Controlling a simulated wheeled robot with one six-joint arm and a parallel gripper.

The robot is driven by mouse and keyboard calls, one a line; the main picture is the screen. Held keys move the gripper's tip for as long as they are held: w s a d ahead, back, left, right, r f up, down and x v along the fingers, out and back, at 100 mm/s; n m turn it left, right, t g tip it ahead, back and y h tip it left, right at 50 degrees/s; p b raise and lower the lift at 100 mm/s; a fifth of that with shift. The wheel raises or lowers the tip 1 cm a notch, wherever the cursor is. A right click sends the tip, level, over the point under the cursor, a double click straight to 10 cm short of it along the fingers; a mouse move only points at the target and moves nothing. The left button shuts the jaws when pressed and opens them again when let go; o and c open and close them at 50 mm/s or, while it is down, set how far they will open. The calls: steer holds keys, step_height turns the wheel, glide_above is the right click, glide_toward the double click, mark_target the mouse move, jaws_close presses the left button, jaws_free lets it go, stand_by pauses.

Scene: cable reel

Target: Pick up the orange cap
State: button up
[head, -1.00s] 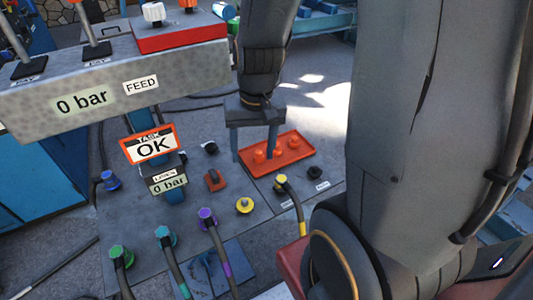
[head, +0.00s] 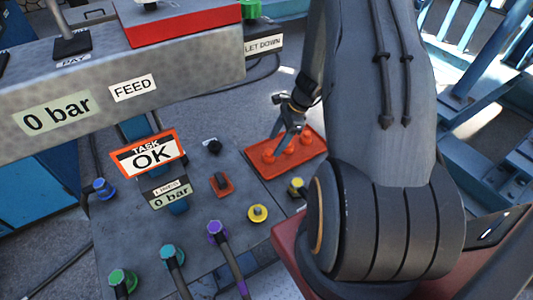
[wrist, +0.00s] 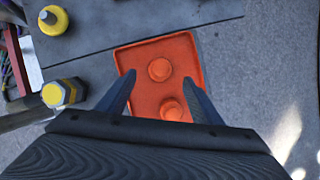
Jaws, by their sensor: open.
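Several orange caps sit in a shallow orange tray (head: 309,152) on the grey panel. In the head view one cap (head: 268,156) is on the left, another (head: 289,153) in the middle and a third (head: 305,141) on the right. My gripper (head: 291,137) is open over the tray, its fingers spread and pointing down. The wrist view shows the tray (wrist: 190,50) with one cap (wrist: 159,69) between and just past my fingertips (wrist: 159,79). A second cap (wrist: 172,108) is nearer my gripper body, partly hidden by it. I cannot tell how high the fingertips are above the tray.
A yellow-ended hose connector (head: 296,186) is close to the tray's near side. Purple (head: 217,229), teal (head: 168,253) and green (head: 120,279) hose ends stand farther front left. A TASK OK sign (head: 150,155) rises at left.

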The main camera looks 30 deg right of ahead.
mark_target(270, 149)
steer(key=shift+a+p+x, duration=0.1)
steer(key=shift+p+x, duration=0.4)
steer(key=shift+x, duration=1.2)
steer(key=shift+a+p+x, duration=0.15)
steer(key=shift+p+x, duration=0.3)
steer(key=shift+x, duration=1.25)
steer(key=shift+w+r, duration=0.15)
steer(key=shift+w, duration=0.05)
steer(key=c, duration=1.3)
steer(key=shift+o, duration=0.2)
steer(key=shift+r, duration=0.1)
